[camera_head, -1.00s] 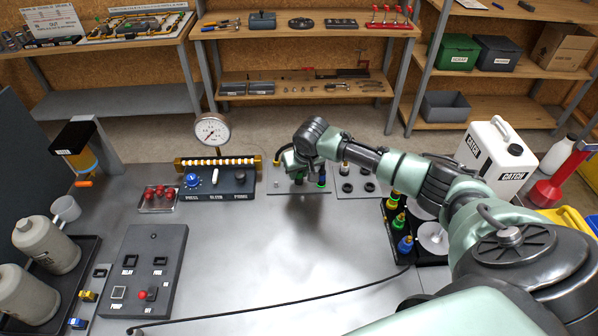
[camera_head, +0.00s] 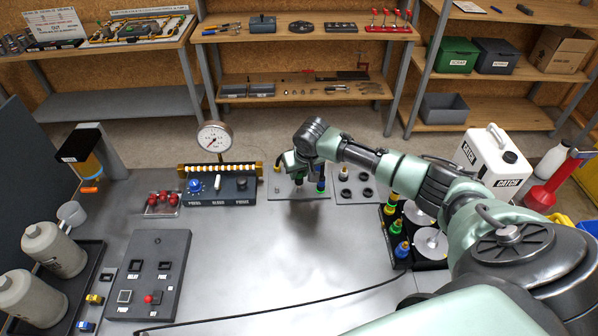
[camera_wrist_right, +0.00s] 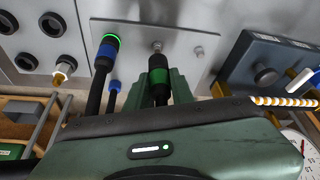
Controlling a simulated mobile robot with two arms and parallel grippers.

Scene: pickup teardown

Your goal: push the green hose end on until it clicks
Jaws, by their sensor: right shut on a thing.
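My right gripper (camera_head: 291,165) is shut on the green hose end (camera_wrist_right: 158,68), a black piece with a green band. The hose end points at a metal fitting (camera_wrist_right: 156,46) on the grey plate (camera_wrist_right: 135,32). Its tip is at or just short of the fitting; I cannot tell whether they touch. In the head view the gripper is over the plate (camera_head: 315,194) and partly hides the hose end. The blue hose end (camera_wrist_right: 101,62) beside it sits on the plate with a lit green ring (camera_wrist_right: 110,38) around its top. My left gripper is out of view.
A bare metal fitting (camera_wrist_right: 198,51) is on the plate's other side. A control box (camera_head: 235,188) with a gauge (camera_head: 214,137) stands left of the plate. A black rack (camera_head: 389,240) with colored fittings is at right. The bench's middle is clear, apart from a black cable (camera_head: 300,304).

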